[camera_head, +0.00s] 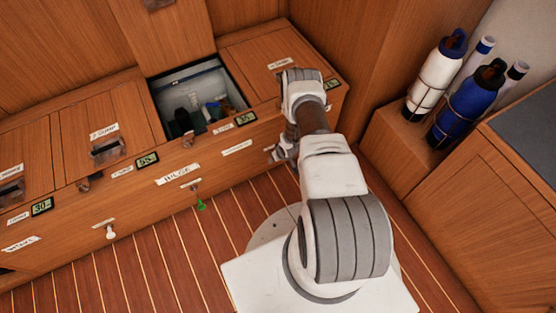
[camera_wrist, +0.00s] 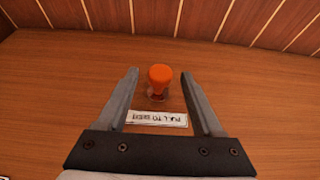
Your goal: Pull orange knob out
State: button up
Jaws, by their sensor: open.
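The orange knob (camera_wrist: 159,76) shows in the wrist view, standing out from a wooden panel just above a white printed label (camera_wrist: 157,118). My gripper (camera_wrist: 160,75) is open, with one finger on each side of the knob. Gaps show between the knob and both fingers; I cannot tell how deep the fingertips reach along it. In the head view my gripper (camera_head: 282,153) is at the wooden front below the right lid. The orange knob is hidden there.
An open compartment (camera_head: 160,127) with items inside is left of my arm. A green knob (camera_head: 201,205) and a white knob (camera_head: 111,232) are on the wooden front. Strapped white (camera_head: 434,78) and blue (camera_head: 462,109) bottles stand at right. The striped floor is clear at lower left.

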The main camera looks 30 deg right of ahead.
jog(key=shift+f, duration=0.15)
grip_shut()
dwell(0.4)
jog(key=shift+w, duration=0.1)
dwell(0.9)
